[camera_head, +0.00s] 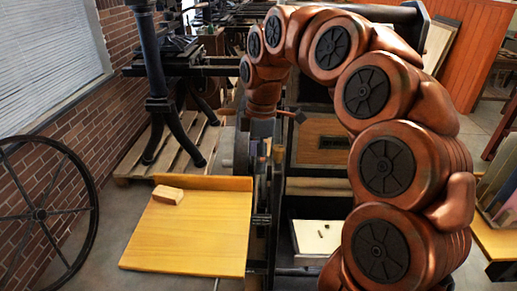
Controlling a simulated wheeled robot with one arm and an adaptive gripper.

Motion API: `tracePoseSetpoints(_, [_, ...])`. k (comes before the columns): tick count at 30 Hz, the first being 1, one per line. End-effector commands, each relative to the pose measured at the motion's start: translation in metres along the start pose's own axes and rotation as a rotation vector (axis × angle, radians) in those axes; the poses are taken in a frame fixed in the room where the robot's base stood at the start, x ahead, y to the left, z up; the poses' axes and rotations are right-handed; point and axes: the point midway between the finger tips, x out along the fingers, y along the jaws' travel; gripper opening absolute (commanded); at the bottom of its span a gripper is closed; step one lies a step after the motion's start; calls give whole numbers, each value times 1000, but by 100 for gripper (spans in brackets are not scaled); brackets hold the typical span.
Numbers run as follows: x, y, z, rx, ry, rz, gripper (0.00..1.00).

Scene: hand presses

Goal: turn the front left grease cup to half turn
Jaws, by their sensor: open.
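My copper-coloured arm arches up from the bottom right and bends down at the left, over the dark press (275,215). My gripper (262,135) points downward at the end of the arm, above the press. It is open, and its fingers are small and dark against the dark metal. I cannot make out the front left grease cup; small parts below the gripper are too dark and small to tell apart. I cannot tell whether the gripper touches anything.
A yellow wooden board (190,235) juts out left of the press, with a small wooden block (168,194) on it. A large spoked wheel (40,214) stands at the far left by the brick wall. A white tray (312,238) lies right of the press. Grey floor shows at lower left.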

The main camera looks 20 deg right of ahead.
Motion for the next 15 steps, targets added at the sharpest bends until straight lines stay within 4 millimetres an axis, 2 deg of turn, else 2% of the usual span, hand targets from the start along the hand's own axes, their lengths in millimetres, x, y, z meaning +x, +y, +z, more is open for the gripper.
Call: tracePoseSetpoints(15, [26,-76,-6,274,-24,-23,67])
